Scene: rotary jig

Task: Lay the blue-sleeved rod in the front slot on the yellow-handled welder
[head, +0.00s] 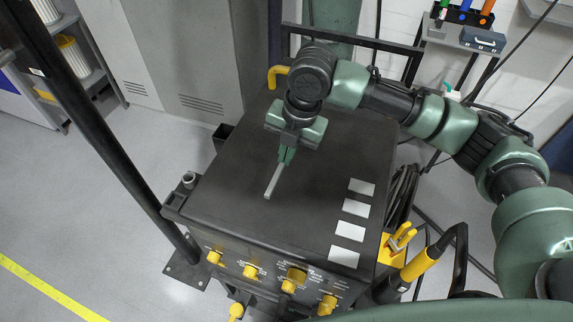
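The black welder (240,170) stands in the middle, with yellow knobs on its front face and a yellow handle (279,74) at its back. Several pale rectangular plates run along the right of its top; the front plate (344,256) is nearest the front edge. I cannot tell which spot is the front slot. My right gripper (273,180) points down over the welder top, left of the plates. A narrow grey bar extends below its green part; I cannot tell whether it is fingers or a held piece. A blue upright piece (466,5) stands in the back rack. My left gripper is out of view.
Green (443,10) and orange (487,7) upright pieces flank the blue one on the back-right shelf, above a dark blue case (483,40). A black post (98,140) rises at left. A yellow-handled torch (418,264) and cables crowd the welder's right side.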

